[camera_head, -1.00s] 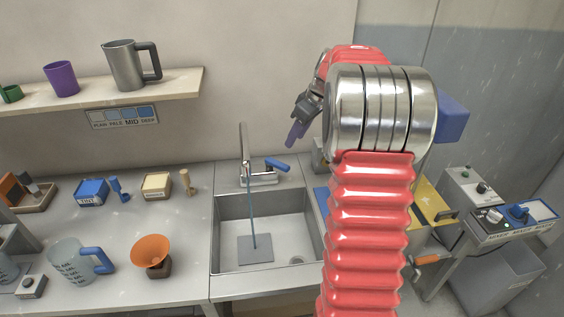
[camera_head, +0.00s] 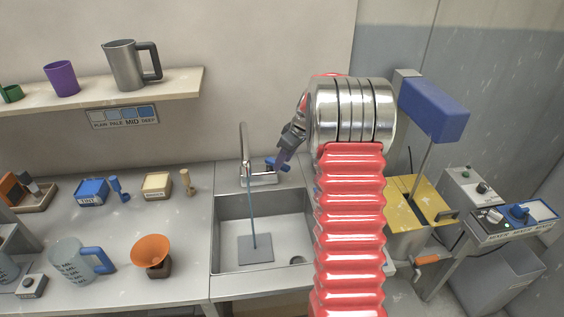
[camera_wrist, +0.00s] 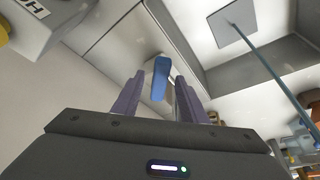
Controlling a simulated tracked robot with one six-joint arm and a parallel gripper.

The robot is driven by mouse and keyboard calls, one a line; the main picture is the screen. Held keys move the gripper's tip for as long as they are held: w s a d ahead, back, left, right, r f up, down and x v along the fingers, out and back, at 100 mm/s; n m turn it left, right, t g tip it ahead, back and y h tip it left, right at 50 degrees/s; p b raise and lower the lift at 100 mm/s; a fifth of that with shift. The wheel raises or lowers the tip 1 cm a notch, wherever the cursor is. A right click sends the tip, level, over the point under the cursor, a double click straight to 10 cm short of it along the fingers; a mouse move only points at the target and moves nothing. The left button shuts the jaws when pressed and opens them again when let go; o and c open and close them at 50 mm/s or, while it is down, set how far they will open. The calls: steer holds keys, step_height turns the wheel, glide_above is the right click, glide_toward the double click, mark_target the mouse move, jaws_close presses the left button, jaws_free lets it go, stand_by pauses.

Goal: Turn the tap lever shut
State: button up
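The tap (camera_head: 258,180) stands at the back of the sink (camera_head: 229,212), with a tall metal spout. Its blue lever (camera_head: 271,162) points right, partly hidden by my gripper (camera_head: 281,161), which is right beside it. In the wrist view the lever (camera_wrist: 160,78) lies between the two purple fingers of my gripper (camera_wrist: 157,92). The fingers are apart, and I see a gap on each side of the lever. A thin blue stream (camera_head: 252,210) runs down from the tap to a grey square (camera_head: 256,249) in the sink.
The counter left of the sink holds a tint box (camera_head: 92,191), an orange funnel (camera_head: 151,250) and a jug with a blue handle (camera_head: 72,262). A shelf (camera_head: 180,82) with cups is above.

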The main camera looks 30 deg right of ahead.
steer(key=shift+w+f, duration=0.2)
steer(key=shift+f, duration=0.3)
jaws_close()
stand_by(0.3)
steer(key=shift+a, duration=0.1)
